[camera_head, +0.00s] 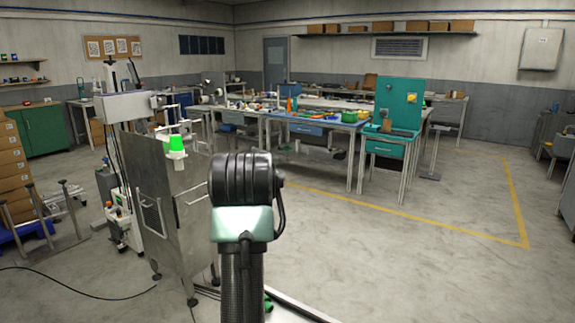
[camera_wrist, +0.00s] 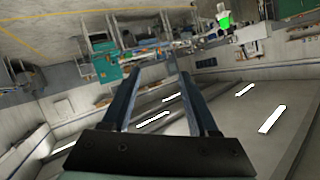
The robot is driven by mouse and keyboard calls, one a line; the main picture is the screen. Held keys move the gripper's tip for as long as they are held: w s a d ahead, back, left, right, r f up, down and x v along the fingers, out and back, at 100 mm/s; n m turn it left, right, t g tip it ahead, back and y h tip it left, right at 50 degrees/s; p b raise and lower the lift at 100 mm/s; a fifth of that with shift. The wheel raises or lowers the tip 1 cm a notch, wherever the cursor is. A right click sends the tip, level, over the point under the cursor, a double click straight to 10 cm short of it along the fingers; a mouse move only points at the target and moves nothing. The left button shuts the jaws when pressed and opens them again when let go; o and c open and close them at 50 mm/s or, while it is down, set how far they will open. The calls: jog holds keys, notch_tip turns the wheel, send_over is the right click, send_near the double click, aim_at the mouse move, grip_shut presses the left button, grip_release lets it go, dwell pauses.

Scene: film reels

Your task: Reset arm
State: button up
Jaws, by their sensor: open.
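My arm stands up in the lower middle of the head view, with a black ribbed joint above a pale green link. The fingers of my gripper are out of sight in that view. In the wrist view my gripper (camera_wrist: 158,82) shows two long dark fingers, apart, with nothing between them. The wrist view is turned nearly upside down, with ceiling lights low in the picture and the floor at the top. The gripper is in free air, away from the benches.
A steel machine cabinet (camera_head: 165,205) with a green light (camera_head: 176,145) stands close on the left. Workbenches with a blue top (camera_head: 310,124) and a teal station (camera_head: 398,102) are further back. Stacked boxes (camera_head: 12,170) stand at the left edge. Open floor (camera_head: 410,250) lies to the right.

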jog(key=s+d+r+n+t+p, duration=0.1)
jog(key=s+d+r+t, duration=0.1)
jog(key=s+r+t, duration=0.35)
jog(key=s+d+r+n+t, duration=0.1)
jog(key=s+d+r+t, duration=0.1)
jog(key=s+r, duration=0.6)
jog(key=s+d+r+n+t+p, duration=0.1)
jog(key=s+r+t, duration=0.5)
jog(key=s+r, duration=0.5)
jog(key=s, duration=0.4)
jog(key=shift+s+d+r+n+h, duration=0.3)
jog(key=shift+s+r+n+h, duration=0.1)
